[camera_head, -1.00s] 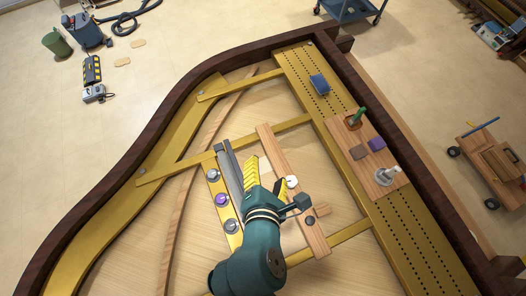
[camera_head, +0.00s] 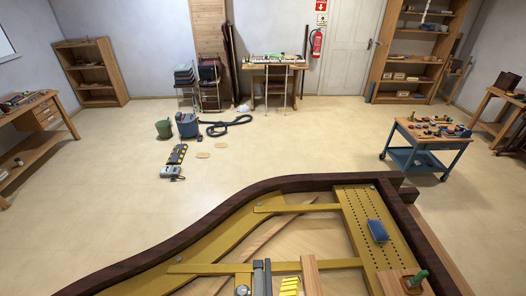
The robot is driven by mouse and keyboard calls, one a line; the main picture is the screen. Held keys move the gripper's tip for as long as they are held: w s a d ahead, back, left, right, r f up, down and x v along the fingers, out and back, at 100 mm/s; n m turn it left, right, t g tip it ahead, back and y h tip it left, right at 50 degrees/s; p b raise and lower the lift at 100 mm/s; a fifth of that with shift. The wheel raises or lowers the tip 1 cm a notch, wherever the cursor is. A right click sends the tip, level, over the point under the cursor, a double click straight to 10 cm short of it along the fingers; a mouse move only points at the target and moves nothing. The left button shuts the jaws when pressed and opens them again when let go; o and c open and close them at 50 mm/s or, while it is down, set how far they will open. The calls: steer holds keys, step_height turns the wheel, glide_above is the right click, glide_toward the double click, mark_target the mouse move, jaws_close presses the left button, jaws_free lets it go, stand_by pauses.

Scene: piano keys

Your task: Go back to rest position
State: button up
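Only a yellow, ridged tip of my gripper (camera_head: 289,286) shows, at the bottom edge of the head view. The rest of my gripper and arm is below the picture, so I cannot tell if it is open or shut. The tip appears over the piano frame (camera_head: 213,236), between a dark grey bar (camera_head: 262,277) and a wooden strip (camera_head: 310,276). I see nothing held at the visible tip.
The dark curved rim (camera_head: 225,206) bounds the piano. A blue block (camera_head: 378,230) lies on the perforated gold plate (camera_head: 353,208); a green-handled tool (camera_head: 416,279) stands at the lower right. A blue trolley (camera_head: 428,146) stands behind. The floor (camera_head: 290,140) beyond is largely clear.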

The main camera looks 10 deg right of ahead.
steer(key=w+r+m+t+y+p, duration=0.1)
steer(key=w+r+m+t+p, duration=0.2)
steer(key=r, duration=0.9)
steer(key=w+r+m+t+p, duration=0.1)
steer(key=w+r+m+t, duration=0.2)
steer(key=r, duration=0.9)
steer(key=s+a+r+m+t+y, duration=0.3)
steer(key=a+r+m+t+y, duration=0.1)
steer(key=r+m, duration=0.6)
steer(key=shift+s+m+t+y, duration=0.15)
steer(key=shift+m+t+y, duration=0.25)
steer(key=shift+m, duration=1.1)
steer(key=shift+a, duration=0.1)
